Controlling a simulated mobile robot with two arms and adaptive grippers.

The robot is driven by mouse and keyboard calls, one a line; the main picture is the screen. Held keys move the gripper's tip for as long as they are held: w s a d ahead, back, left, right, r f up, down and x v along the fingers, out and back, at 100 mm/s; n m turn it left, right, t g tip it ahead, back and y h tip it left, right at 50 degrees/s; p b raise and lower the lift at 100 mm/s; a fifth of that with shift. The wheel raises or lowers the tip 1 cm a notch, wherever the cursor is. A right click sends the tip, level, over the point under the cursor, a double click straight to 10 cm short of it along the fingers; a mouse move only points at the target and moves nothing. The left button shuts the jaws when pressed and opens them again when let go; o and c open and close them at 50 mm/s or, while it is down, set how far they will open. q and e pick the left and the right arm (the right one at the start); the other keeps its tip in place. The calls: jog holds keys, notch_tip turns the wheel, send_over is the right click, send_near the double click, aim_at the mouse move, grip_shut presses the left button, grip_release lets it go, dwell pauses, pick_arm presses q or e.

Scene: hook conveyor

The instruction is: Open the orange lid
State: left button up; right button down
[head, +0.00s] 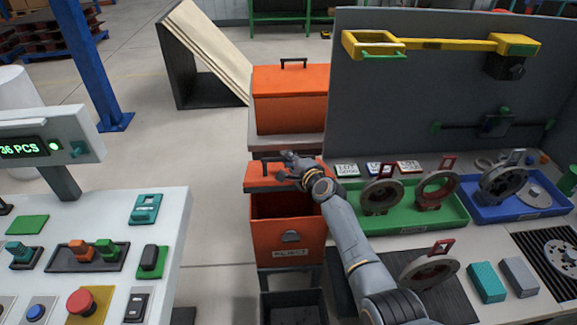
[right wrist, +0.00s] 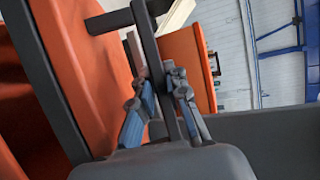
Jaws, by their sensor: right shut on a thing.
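The orange lid (head: 262,179) belongs to the front orange bin (head: 288,248), which has a label on its face. The lid is raised at the front, and the dark inside of the bin shows below it. My right gripper (head: 287,160) is at the dark handle on top of the lid. In the right wrist view, the fingers of my right gripper (right wrist: 160,105) are closed around the dark handle bar (right wrist: 152,55), with the orange lid (right wrist: 95,75) beside them. My left gripper is not in view.
A second orange box (head: 290,100) with a shut lid stands behind the bin. Right are a green tray (head: 400,222) and a blue tray (head: 525,212) with ring-shaped parts. A control panel (head: 185,225) stands left, with bare floor between it and the bin.

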aim_at(287, 170)
jog(key=shift+w+r+p, duration=0.2)
jog(key=shift+w+r, duration=0.05)
jog(key=shift+r, duration=0.25)
jog(key=shift+w+r+p, duration=0.15)
jog(key=shift+w+r, duration=0.1)
jog(key=shift+r, duration=0.2)
jog(key=shift+w+r+g+p, duration=0.35)
jog(key=shift+w+g+p, duration=0.15)
jog(key=shift+w+p, duration=0.15)
jog(key=shift+w+m, duration=0.1)
jog(key=shift+m, duration=0.2)
